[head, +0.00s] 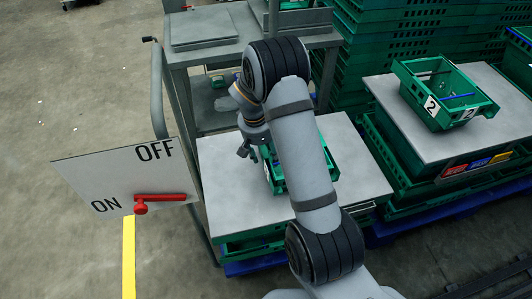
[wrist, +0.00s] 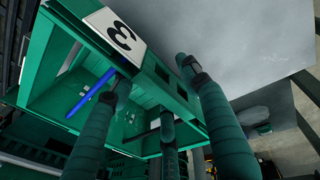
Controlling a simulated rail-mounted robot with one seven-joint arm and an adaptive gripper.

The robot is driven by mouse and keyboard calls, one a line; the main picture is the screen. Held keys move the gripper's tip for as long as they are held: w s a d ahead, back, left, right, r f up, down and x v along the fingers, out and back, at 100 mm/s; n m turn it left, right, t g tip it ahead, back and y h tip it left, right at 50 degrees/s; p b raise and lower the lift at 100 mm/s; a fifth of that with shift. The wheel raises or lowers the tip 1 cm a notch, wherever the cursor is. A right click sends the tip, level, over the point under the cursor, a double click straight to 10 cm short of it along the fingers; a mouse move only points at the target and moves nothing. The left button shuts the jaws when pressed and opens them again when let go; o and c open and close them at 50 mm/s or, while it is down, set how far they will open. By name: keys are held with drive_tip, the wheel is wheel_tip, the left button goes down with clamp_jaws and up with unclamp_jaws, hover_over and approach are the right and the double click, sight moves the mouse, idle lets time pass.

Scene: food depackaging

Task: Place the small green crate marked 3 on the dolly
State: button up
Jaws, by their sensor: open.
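The small green crate (head: 277,183) sits on a grey-topped stand, partly hidden behind my arm in the head view. In the wrist view the crate (wrist: 65,65) fills the left side, with a white label marked 3 (wrist: 115,30) on its wall and a blue strip inside. My gripper (head: 245,150) is at the crate's left side in the head view. In the wrist view my gripper's fingers (wrist: 157,82) are spread, with the crate's labelled wall between or beside them; contact cannot be told. No dolly is clearly identifiable.
A second green crate marked 2 (head: 446,92) sits on another grey-topped stack (head: 395,95) at the right. A grey shelved cart (head: 185,60) stands behind. Tall green crate stacks (head: 380,35) are at the back. An ON/OFF sign with a red lever (head: 150,200) is front left.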

drive_tip(key=p+v, duration=0.2)
drive_tip(key=v, duration=1)
drive_tip(key=shift+r, duration=0.2)
drive_tip(key=shift+d+f, duration=0.1)
drive_tip(key=b+x, duration=0.3)
drive_tip(key=x, duration=1)
drive_tip(key=shift+f, duration=0.1)
drive_tip(key=v, duration=0.1)
drive_tip(key=p+v, duration=0.1)
drive_tip(key=v, duration=0.1)
drive_tip(key=shift+w+r, duration=0.2)
drive_tip(key=shift+r+p, duration=0.3)
drive_tip(key=shift+r, duration=0.3)
